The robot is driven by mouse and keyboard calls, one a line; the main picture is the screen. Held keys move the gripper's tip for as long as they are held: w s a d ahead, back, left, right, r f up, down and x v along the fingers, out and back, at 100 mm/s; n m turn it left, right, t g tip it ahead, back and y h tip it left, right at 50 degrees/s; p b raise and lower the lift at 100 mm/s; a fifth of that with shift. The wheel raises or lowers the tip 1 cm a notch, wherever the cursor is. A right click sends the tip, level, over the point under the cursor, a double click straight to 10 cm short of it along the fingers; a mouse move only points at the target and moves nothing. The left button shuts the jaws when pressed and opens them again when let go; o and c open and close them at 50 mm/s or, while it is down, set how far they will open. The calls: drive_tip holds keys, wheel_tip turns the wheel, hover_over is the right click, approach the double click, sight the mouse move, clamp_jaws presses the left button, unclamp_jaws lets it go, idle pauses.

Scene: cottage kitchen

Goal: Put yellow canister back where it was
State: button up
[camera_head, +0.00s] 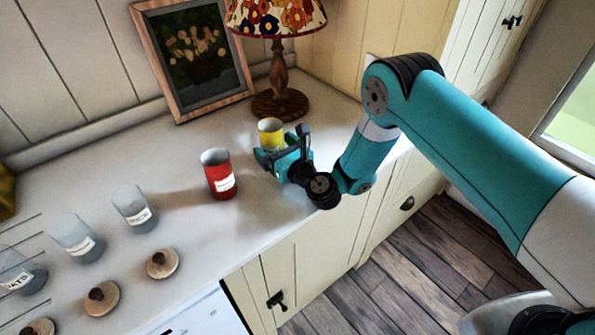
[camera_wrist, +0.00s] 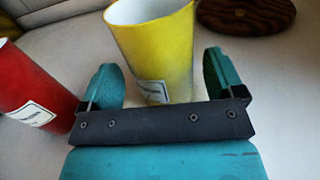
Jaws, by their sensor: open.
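In the head view my gripper (camera_head: 285,150) hides the canister's lower part. A red canister (camera_head: 219,175) stands upright to the left; it also shows in the wrist view (camera_wrist: 35,90).
A lamp (camera_head: 279,95) with a round wooden base stands behind, and a framed picture (camera_head: 192,55) leans on the wall. Several clear labelled jars (camera_head: 133,208) and wooden lids (camera_head: 162,263) are at the left. The counter's front edge lies below my gripper.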

drive_tip(key=shift+s+d+f+b, duration=0.3)
drive_tip(key=shift+d+b, duration=0.05)
drive_tip(key=shift+b, duration=0.1)
drive_tip(key=b, duration=0.4)
drive_tip(key=shift+s+d+b, duration=0.3)
drive_tip(key=shift+s+b, duration=0.1)
drive_tip(key=b+v, duration=0.2)
drive_tip(key=b, duration=0.5)
drive_tip(key=shift+s+d, duration=0.2)
drive_tip(key=shift+s, duration=0.15)
drive_tip(key=b+v, duration=0.3)
drive_tip(key=b, duration=0.2)
drive_tip(key=shift+b, duration=0.4)
drive_tip(key=shift+s+d+r+b, duration=0.2)
drive_tip(key=shift+s+d+b, duration=0.1)
drive_tip(key=shift+s+b, duration=0.2)
drive_tip(key=shift+s+d+r+b, duration=0.15)
drive_tip(key=shift+s+d+b, duration=0.15)
drive_tip(key=shift+s+b, duration=0.15)
